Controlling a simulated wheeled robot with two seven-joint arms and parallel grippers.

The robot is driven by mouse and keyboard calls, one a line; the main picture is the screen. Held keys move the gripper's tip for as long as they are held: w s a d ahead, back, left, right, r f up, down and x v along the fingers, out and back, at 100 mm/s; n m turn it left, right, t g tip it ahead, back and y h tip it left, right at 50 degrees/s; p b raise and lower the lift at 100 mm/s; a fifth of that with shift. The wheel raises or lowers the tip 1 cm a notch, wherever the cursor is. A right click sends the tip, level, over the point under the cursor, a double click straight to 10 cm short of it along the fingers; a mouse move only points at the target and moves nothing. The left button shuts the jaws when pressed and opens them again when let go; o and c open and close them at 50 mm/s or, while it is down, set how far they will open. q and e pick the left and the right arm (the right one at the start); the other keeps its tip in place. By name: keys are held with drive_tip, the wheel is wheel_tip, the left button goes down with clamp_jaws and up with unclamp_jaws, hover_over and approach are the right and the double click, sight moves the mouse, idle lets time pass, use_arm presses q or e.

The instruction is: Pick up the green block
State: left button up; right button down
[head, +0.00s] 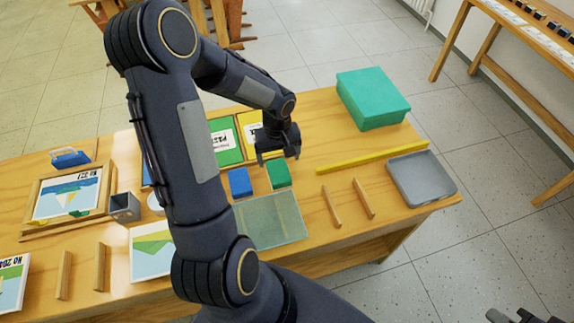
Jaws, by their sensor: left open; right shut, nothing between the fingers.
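The green block (279,174) lies on the wooden table, just right of a blue block (239,183) with a narrow gap between them. My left gripper (279,159) points down with its fingers apart, one toward each side of the green block's far end. It looks empty, and I cannot tell how high its fingertips are above the block. My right gripper (516,316) is at the bottom right corner, off the table and partly cut off by the picture edge. It is shut and far from the block.
A translucent green sheet (270,222) lies in front of the blocks. Green (226,156) and yellow cards are behind. To the right are two wooden strips (331,206), a yellow bar (372,158), a grey tray (446,184) and a large green box (371,98). My arm hides some table.

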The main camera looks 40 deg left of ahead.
sight(278, 171)
use_arm(q)
drive_tip(key=shift+w+a+f, duration=0.15)
drive_tip(key=shift+a+f, duration=0.1)
drive_tip(key=shift+f, duration=0.2)
drive_tip(key=shift+s+f, duration=0.2)
drive_tip(key=shift+f, duration=1.05)
wheel_tip(278, 171, down, 4)
drive_tip(key=shift+w+r+p, duration=0.1)
drive_tip(key=shift+r+p, duration=0.05)
drive_tip(key=shift+p, duration=0.55)
drive_tip(key=shift+f, duration=0.6)
drive_tip(key=c, duration=1.1)
use_arm(e)
drive_tip(key=shift+w+a+r, duration=0.1)
drive_tip(key=shift+w+r, duration=0.1)
drive_tip(key=shift+r, duration=0.65)
